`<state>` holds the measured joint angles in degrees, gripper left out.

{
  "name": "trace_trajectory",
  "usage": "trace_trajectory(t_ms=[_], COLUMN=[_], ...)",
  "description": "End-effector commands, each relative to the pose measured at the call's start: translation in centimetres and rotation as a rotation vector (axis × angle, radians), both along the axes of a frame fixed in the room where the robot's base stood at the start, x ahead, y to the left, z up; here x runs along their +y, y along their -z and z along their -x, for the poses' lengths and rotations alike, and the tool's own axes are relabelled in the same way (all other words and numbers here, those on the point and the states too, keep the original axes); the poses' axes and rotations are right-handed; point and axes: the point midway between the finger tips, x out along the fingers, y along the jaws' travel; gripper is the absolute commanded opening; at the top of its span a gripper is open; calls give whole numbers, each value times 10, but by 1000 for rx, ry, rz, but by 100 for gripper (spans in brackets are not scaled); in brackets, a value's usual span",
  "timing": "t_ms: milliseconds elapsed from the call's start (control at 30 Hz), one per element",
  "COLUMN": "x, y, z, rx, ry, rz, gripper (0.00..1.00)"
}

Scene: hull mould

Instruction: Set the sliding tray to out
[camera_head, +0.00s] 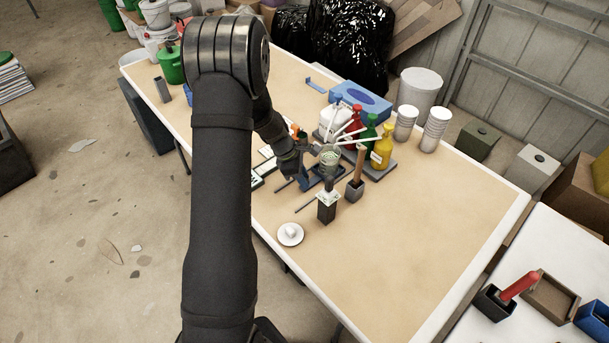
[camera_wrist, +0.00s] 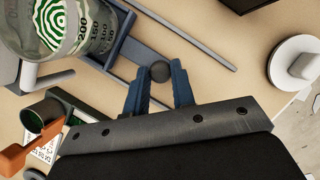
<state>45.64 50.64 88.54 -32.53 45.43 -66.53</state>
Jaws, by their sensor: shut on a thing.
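The sliding tray (camera_wrist: 122,48) shows in the wrist view as a dark blue-grey frame between two thin grey rails (camera_wrist: 190,38). A clear measuring cup (camera_wrist: 85,30) with a green-and-white ringed pattern inside stands at the tray. A dark round knob (camera_wrist: 159,71) is between the blue fingers of my gripper (camera_wrist: 160,82), which is shut on it. The knob's link to the tray is not clear. In the head view, my gripper (camera_head: 301,158) is low over the table beside the cup (camera_head: 329,159); the tray is mostly hidden there.
A white saucer (camera_head: 290,235) and a dark block (camera_head: 327,212) stand near the table's front edge. A grey holder with a wooden handle (camera_head: 359,165) is close right of the cup. Bottles (camera_head: 382,148) crowd behind. The table's right part is clear.

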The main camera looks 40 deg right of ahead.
Motion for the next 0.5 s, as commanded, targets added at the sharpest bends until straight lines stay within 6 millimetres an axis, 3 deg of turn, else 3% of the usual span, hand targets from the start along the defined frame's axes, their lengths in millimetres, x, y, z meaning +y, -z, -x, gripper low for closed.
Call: trace_trajectory(t_ms=[300, 500], x=[88, 128], y=[0, 0], z=[-2, -2], rx=[-1, -2], ry=[-7, -5], rz=[-2, 0], gripper=[0, 0])
